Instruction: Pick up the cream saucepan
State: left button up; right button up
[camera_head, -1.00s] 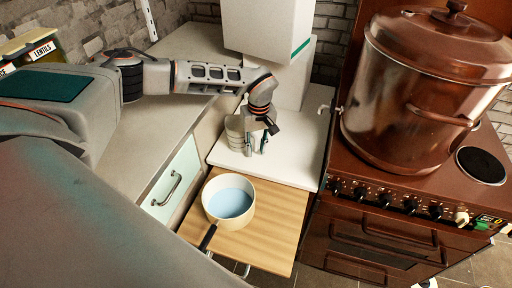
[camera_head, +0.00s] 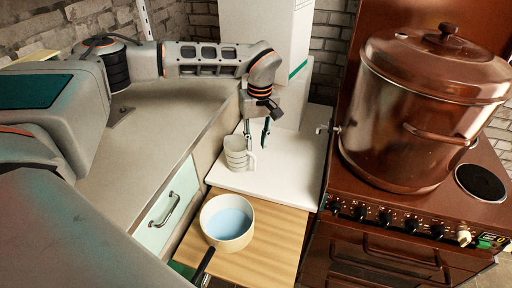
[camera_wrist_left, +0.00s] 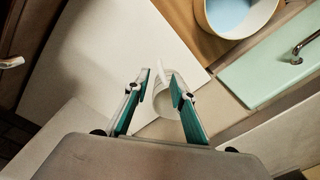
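The cream saucepan (camera_head: 207,222) stands upright on a pull-out wooden board, with a pale blue inside and a dark handle toward the lower left. Part of its rim also shows at the top of the left wrist view (camera_wrist_left: 205,22). My left gripper (camera_head: 257,138) is open and empty, its fingers pointing down just above and behind a pale handled jug (camera_head: 236,152), well beyond the saucepan. In the left wrist view the open fingers (camera_wrist_left: 160,88) straddle the jug in the picture; contact cannot be told. My right gripper is not in view.
The jug stands on a white worktop (camera_head: 285,180) behind the board (camera_head: 265,250). A brown stove (camera_head: 390,215) with a large copper-brown pot (camera_head: 400,120) is at the right. A grey counter (camera_head: 150,130) lies left. A white box-like unit (camera_head: 265,40) stands behind.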

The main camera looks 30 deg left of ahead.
aim_at(226, 221)
jog(key=k+l, duration=0.8)
jog(key=l, duration=0.1)
